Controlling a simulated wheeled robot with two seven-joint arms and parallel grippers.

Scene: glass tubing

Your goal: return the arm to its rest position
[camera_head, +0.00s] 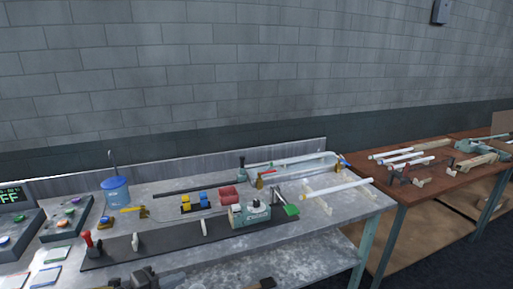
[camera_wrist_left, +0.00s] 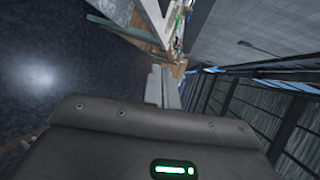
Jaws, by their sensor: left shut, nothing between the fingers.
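The wrist view is tilted and shows dark floor, a wall and part of a bench in the distance. The fingers touch nothing that I can see. My right gripper does not show in either view.
Control boxes stand at left. A brown table (camera_head: 420,178) with more tubes stands at right.

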